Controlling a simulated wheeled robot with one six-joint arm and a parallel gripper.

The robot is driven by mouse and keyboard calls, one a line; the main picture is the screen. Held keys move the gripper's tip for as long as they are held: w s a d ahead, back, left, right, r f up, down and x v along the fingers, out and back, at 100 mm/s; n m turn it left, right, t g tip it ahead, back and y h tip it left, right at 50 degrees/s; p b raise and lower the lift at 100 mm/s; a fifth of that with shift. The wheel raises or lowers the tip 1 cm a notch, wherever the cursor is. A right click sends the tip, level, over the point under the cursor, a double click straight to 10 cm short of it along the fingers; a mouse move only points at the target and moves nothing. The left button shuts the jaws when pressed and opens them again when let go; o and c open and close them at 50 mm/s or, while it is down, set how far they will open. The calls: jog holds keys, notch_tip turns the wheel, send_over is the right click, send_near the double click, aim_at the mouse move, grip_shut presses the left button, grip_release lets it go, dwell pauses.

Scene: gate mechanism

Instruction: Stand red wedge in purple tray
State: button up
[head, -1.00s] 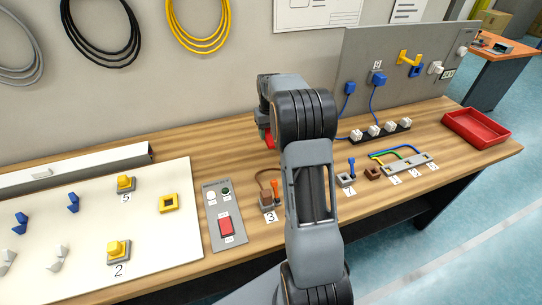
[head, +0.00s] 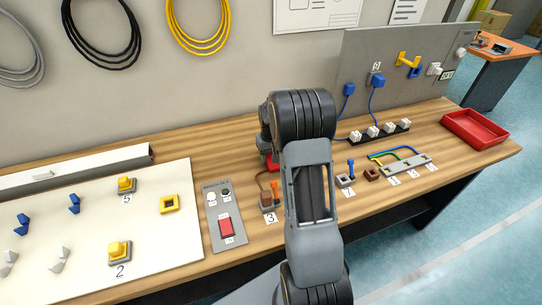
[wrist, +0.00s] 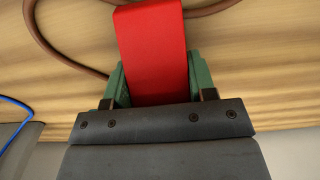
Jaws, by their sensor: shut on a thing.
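The red wedge (wrist: 154,52) is between the two green fingers of my gripper (wrist: 160,82) in the wrist view, and the gripper is shut on it. I cannot tell whether the wedge touches the table. No purple tray is visible in either view.
A brown cable (wrist: 58,50) lies on the wood beside the wedge. A switch panel (head: 224,215) and a numbered orange-lever part (head: 268,202) are nearby. A red tray (head: 474,129) stands at the table's right end. A power strip (head: 381,132) is right of my arm.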

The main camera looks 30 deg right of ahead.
jog(key=shift+s+f, duration=0.15)
jog(key=shift+f, duration=0.2)
jog(key=shift+s+f+b, duration=0.1)
jog(key=shift+f+b, duration=0.2)
jog(key=shift+f, duration=0.15)
jog(key=shift+c, duration=0.9)
jog(key=o, duration=0.8)
jog(key=shift+c, duration=0.2)
jog(key=o, duration=0.4)
jog(key=shift+r, duration=0.1)
jog(key=shift+r, duration=0.15)
